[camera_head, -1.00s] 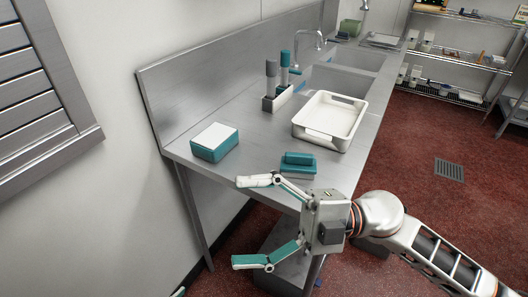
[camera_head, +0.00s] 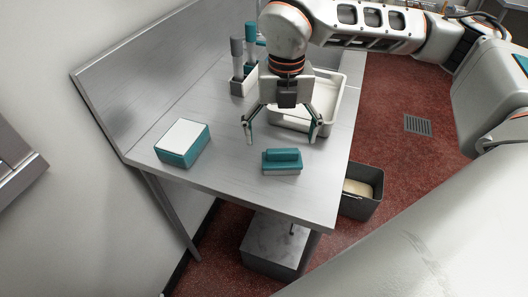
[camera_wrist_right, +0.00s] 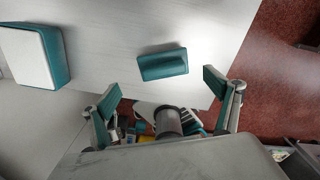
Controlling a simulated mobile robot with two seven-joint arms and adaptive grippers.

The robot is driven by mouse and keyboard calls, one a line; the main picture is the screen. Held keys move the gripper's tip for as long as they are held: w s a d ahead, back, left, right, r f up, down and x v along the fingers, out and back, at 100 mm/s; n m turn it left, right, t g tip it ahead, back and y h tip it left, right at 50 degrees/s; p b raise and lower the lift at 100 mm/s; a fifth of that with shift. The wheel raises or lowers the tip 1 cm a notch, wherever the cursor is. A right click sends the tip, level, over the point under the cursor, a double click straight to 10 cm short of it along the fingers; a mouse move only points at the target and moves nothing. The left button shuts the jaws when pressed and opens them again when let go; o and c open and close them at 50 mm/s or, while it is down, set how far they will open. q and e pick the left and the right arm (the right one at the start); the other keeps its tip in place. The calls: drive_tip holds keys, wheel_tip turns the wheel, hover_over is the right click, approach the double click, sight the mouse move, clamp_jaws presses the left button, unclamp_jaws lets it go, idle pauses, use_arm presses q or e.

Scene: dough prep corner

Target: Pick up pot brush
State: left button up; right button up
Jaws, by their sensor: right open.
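A teal block-shaped brush with a raised grip on top (camera_head: 282,161) lies on the steel counter near its front edge; it also shows in the right wrist view (camera_wrist_right: 163,65). I cannot tell for certain which is the pot brush. My right gripper (camera_head: 282,130) is open and empty, fingers pointing down, above the counter behind the teal block and apart from it. Its two fingers also show in the right wrist view (camera_wrist_right: 161,90). My left gripper is not in view.
A teal box with a white top (camera_head: 183,142) lies left of the block. A white tray (camera_head: 290,120) stands behind my right gripper, partly hidden. The steel counter (camera_head: 225,160) is clear around the block. A dark bin (camera_head: 362,205) stands on the floor to the right.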

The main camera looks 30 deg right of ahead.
sight(283, 150)
drive_tip(key=shift+d+f, duration=0.15)
drive_tip(key=f, duration=0.4)
drive_tip(key=f+p, duration=0.1)
drive_tip(key=f, duration=0.1)
drive_tip(key=shift+s+d, duration=0.15)
drive_tip(key=shift+s, duration=0.1)
drive_tip(key=shift+f, duration=0.65)
drive_tip(key=c, duration=1.4)
drive_tip(key=shift+r, duration=0.15)
